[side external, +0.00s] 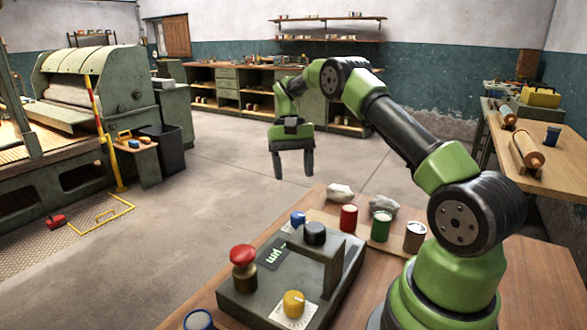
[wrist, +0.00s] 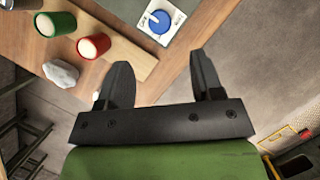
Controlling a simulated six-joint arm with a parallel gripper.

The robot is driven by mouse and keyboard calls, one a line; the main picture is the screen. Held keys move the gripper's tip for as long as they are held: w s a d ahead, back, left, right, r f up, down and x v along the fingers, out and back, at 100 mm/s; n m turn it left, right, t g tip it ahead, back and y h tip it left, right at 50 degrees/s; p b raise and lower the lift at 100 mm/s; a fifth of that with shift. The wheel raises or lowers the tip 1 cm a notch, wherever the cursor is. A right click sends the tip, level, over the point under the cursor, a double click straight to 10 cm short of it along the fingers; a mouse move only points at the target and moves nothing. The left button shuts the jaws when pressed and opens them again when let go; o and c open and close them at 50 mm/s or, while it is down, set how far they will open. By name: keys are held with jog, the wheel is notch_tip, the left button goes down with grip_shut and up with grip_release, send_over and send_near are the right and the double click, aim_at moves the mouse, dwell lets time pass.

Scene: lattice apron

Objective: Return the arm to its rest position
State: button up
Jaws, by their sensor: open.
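My gripper (side external: 292,163) hangs pointing down in the side external view, beyond the far edge of the wooden table (side external: 190,305), in the air. Its two dark fingers are apart with nothing between them. In the wrist view my gripper (wrist: 158,80) is also open and empty, with the table edge and floor behind it. My green and black arm arches from its base at the right of the table, over the cans, out to the gripper.
A control box (side external: 240,300) with a red mushroom button (side external: 242,255) and a yellow knob (side external: 293,303) stands on the table. Red (side external: 348,217), green (side external: 381,226) and brown (side external: 415,236) cans and pale crumpled lumps (side external: 340,192) stand nearby. Open floor (side external: 220,185) lies beyond.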

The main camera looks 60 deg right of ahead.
jog(key=s+a+r+n+t+h, duration=0.2)
jog(key=s+a+r+n+t, duration=0.15)
jog(key=a+r, duration=0.95)
jog(key=s+a+r+n+t, duration=0.1)
jog(key=s+a+t, duration=0.2)
jog(key=s, duration=0.4)
jog(key=s+a+r+t, duration=0.1)
jog(key=s+a+t, duration=0.2)
jog(key=s, duration=0.5)
jog(key=shift+a+r+n+t+y, duration=0.35)
jog(key=shift+a+r+y, duration=0.05)
jog(key=shift+a, duration=0.2)
